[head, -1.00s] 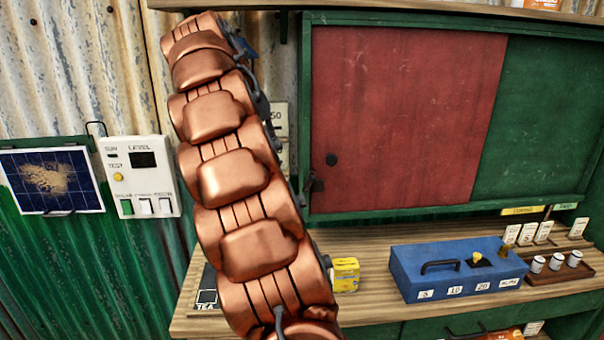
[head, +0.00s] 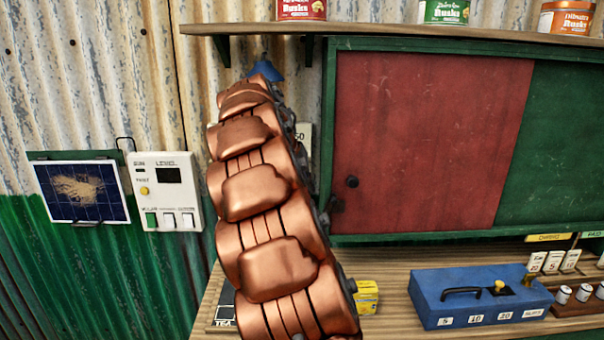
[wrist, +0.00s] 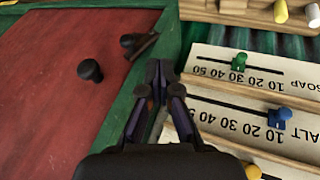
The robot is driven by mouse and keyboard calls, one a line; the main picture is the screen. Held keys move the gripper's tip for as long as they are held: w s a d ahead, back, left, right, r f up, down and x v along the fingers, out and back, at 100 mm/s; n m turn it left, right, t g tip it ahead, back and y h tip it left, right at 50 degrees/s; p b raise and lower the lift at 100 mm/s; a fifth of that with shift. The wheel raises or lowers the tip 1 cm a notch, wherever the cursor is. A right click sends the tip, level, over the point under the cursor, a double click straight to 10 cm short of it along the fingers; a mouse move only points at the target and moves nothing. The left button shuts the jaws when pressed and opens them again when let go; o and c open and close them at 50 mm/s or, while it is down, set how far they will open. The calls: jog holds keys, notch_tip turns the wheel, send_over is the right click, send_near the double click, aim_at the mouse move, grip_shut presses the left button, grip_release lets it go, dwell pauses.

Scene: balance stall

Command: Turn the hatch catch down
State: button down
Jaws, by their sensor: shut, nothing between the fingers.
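The hatch has a red panel (head: 430,130) in a green frame. The catch (head: 336,204) is a small dark piece at the left edge of the frame, partly behind my arm in the head view. The wrist view shows the catch (wrist: 140,44) as a dark lever with a rounded end, on the green frame beside the red panel. A round black knob (wrist: 90,70) sits on the panel near it. My gripper (wrist: 158,88) is shut and empty, its tips over the frame, close to the catch but seemingly apart from it. My arm hides the gripper in the head view.
Slider scales marked SOAP (wrist: 240,68) and ALT lie right of my gripper in the wrist view. Below the hatch, the counter holds a blue box (head: 480,300) and a yellow packet (head: 366,296). A shelf with tins (head: 445,12) runs above. A solar panel (head: 80,190) hangs left.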

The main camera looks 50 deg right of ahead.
aim_at(330, 205)
jog(key=shift+s+d+f+p, duration=1.05)
jog(key=shift+s+d+f, duration=0.5)
jog(key=shift+s+d, duration=0.05)
